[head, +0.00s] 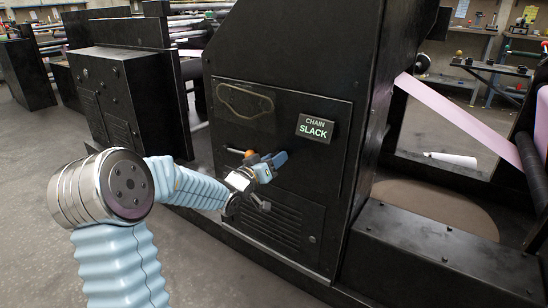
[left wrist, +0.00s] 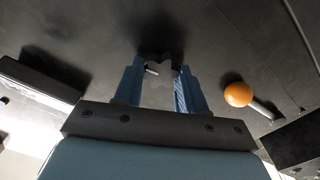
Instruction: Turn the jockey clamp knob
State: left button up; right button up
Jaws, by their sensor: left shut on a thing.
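The jockey clamp knob (left wrist: 158,64) is a dark, lobed knob on the black machine panel in the left wrist view. My left gripper (left wrist: 158,78) has its two blue fingers on either side of the knob and is shut on it. In the head view my left gripper (head: 272,163) reaches to the panel (head: 225,140), and its fingers hide the knob. A lit sign (head: 315,128) on the panel reads "CHAIN SLACK". A chain loop (head: 245,101) shows behind a window at the panel's upper left. My right gripper is not in view.
A lever with an orange ball (left wrist: 238,94) sticks out close beside my left gripper; the ball also shows in the head view (head: 248,153). Louvres (head: 270,222) lie below. A pink web (head: 455,115) runs at the right. Open floor (head: 215,265) lies in front.

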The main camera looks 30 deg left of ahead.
pick_arm(q)
jog(key=n+p, duration=0.2)
jog(key=n, duration=0.3)
jog(key=n+p, duration=0.2)
jog(key=n, duration=0.4)
jog(key=shift+a+f+p, duration=0.1)
jog(key=shift+f+p, duration=0.1)
jog(key=shift+p, duration=0.15)
jog(key=o, duration=1.1)
jog(key=shift+c, duration=0.2)
jog(key=s+a, duration=0.1)
jog(key=s, duration=1.2)
jog(key=shift+s, duration=0.4)
